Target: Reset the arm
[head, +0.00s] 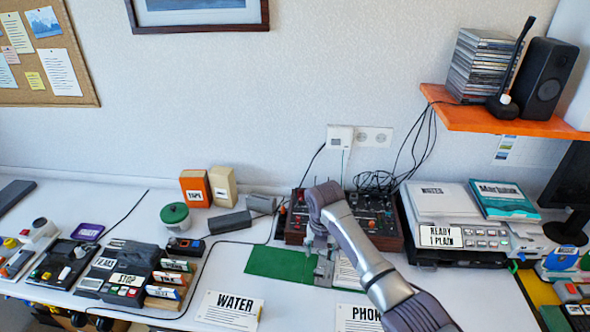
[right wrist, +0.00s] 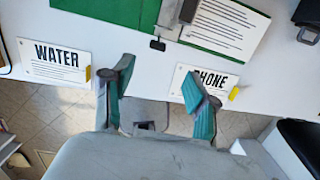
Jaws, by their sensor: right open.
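My right arm (head: 365,255) comes in from the lower right in the head view, rises to a bend and then points down. My right gripper (head: 320,257) hangs over the table by the green mat (head: 272,264). In the right wrist view the right gripper (right wrist: 157,76) has its two teal-grey fingers spread apart with nothing between them. One finger covers part of the PHONE card (right wrist: 212,80). The WATER card (right wrist: 55,62) lies left of the fingers. My left gripper is in neither view.
A control box with knobs (head: 380,222) stands behind the gripper. A grey machine (head: 450,215) is at right, below an orange shelf (head: 500,122). Button boxes (head: 125,270) crowd the left. Cables run across the table. The table's front edge and tiled floor show in the wrist view.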

